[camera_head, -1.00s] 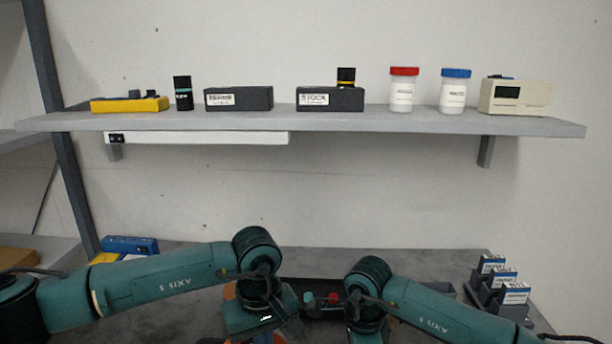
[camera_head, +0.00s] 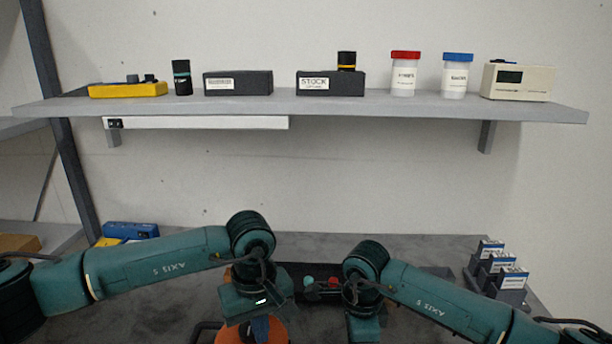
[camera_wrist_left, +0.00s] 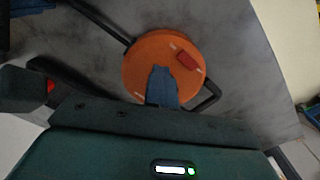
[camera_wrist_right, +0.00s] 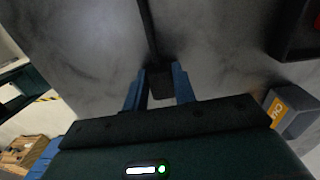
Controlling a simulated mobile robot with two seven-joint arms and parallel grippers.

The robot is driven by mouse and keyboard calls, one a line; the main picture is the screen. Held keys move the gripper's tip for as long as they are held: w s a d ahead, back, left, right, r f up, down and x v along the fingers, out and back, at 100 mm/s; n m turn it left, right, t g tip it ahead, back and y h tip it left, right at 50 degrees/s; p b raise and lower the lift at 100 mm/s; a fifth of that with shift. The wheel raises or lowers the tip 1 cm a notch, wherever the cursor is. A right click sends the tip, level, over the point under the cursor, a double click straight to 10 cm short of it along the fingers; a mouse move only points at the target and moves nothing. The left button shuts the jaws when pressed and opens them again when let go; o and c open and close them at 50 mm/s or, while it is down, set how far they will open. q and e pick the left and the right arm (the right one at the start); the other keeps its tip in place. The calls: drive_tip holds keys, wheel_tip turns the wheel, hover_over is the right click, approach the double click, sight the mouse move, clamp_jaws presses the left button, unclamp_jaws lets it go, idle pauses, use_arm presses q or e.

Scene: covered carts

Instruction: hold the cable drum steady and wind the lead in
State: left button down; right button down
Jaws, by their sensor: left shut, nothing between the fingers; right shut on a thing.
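The orange cable drum (camera_head: 281,334) shows low in the head view, partly behind my left gripper. In the left wrist view the round drum (camera_wrist_left: 146,62) has a red block (camera_wrist_left: 187,61) on its face and black bars of a frame beside it. My left gripper (camera_wrist_left: 161,100) has its blue fingers shut with nothing between them, over the drum's face; I cannot tell if they touch it. In the right wrist view my right gripper (camera_wrist_right: 160,88) is shut on a dark block at the end of the black lead (camera_wrist_right: 148,30). Its fingertips are hidden in the head view.
A dark tray (camera_head: 420,271) with red and teal round parts lies behind the arms. Labelled boxes (camera_head: 502,270) stand at the right, a blue case (camera_head: 131,230) at the left. A loaded shelf (camera_head: 300,107) spans the wall above. Grey bench top is clear around the drum.

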use_arm(q)
drive_tip(key=shift+s+a, duration=0.2)
drive_tip(key=shift+a, duration=0.7)
drive_tip(key=shift+a, duration=0.3)
drive_tip(key=shift+s, duration=0.15)
drive_tip(key=shift+s, duration=0.3)
wheel_tip(320, 180, up, 6)
drive_tip(key=shift+d, duration=0.2)
